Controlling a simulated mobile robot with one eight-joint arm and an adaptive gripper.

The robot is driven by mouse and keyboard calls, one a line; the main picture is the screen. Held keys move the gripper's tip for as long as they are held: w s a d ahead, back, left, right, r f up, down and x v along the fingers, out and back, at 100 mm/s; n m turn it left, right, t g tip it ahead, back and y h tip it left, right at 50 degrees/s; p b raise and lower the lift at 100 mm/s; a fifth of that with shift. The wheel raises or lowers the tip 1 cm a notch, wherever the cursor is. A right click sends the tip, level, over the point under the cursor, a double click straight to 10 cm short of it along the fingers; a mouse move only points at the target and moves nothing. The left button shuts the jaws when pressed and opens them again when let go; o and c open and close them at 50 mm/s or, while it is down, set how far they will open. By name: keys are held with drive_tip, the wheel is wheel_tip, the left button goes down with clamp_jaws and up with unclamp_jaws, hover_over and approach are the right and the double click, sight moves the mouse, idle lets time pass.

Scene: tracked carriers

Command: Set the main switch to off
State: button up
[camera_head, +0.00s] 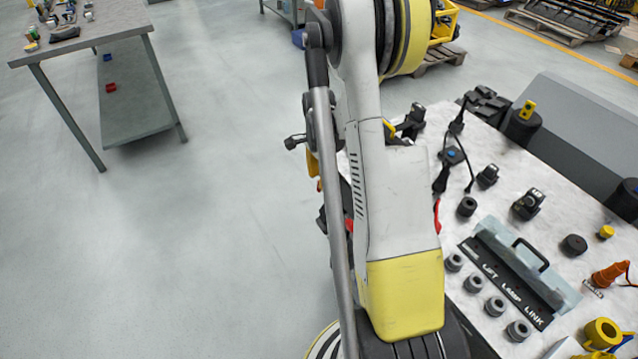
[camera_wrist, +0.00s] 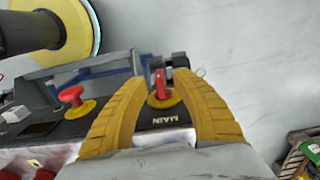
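The main switch (camera_wrist: 161,84) is a red handle on a yellow disc, above the upside-down white word MAIN on a dark panel (camera_wrist: 128,124) in the wrist view. The handle points roughly up the picture. My gripper (camera_wrist: 161,76) has two yellow fingers, spread open, one on each side of the handle. Gaps show between the handle and both fingers, so neither appears to touch it. Depth between fingertips and handle is hard to judge. In the head view my arm hides the gripper and the switch.
A red mushroom button (camera_wrist: 72,95) on a yellow base sits left of the switch. In the head view, a white worktop (camera_head: 545,235) at right carries a LIFT LAMP LINK strip (camera_head: 507,283) and loose parts. A grey table (camera_head: 100,18) stands far left; floor between is clear.

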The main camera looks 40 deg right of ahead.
wheel_tip(320, 180, up, 10)
drive_tip(key=shift+f, duration=0.25)
idle(0.4)
